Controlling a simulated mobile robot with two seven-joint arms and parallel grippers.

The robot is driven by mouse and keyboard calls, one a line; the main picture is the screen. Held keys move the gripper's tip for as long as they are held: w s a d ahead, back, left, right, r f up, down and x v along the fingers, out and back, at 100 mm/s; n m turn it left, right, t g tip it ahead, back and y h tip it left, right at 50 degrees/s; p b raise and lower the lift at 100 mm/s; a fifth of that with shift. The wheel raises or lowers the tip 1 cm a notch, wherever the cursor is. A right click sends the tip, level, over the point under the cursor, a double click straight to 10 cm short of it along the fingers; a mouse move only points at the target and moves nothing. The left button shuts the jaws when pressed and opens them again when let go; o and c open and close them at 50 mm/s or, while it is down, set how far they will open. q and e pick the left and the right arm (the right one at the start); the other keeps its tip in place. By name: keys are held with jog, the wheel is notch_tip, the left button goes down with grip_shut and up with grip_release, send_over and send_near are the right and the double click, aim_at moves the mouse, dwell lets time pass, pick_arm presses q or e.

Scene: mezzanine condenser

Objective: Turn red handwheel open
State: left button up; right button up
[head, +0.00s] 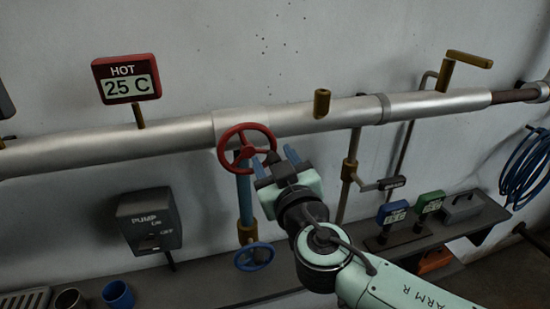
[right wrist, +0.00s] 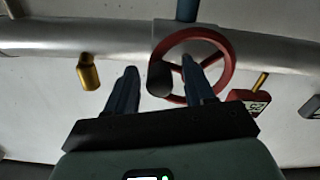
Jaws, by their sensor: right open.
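The red handwheel (head: 221,152) is mounted in front of the silver pipe, above a blue vertical pipe; it also shows in the right wrist view (right wrist: 229,66). A dark knob (right wrist: 160,79) stands out from its rim. My right gripper (head: 274,161) is open at the wheel's right side in the head view. In the right wrist view its fingers (right wrist: 160,68) lie to either side of the knob, one overlapping the wheel. I cannot tell whether either finger touches the knob or the rim. My left gripper is not in view.
A red HOT gauge (head: 126,80) reads 25 C at upper left. A blue handwheel (head: 254,257) sits below on the same vertical pipe. A grey pump box (head: 149,220) is at left. Brass stub (head: 322,103), blue tag (head: 393,212) and green tag (head: 430,203) are at right.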

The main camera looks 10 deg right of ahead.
grip_shut()
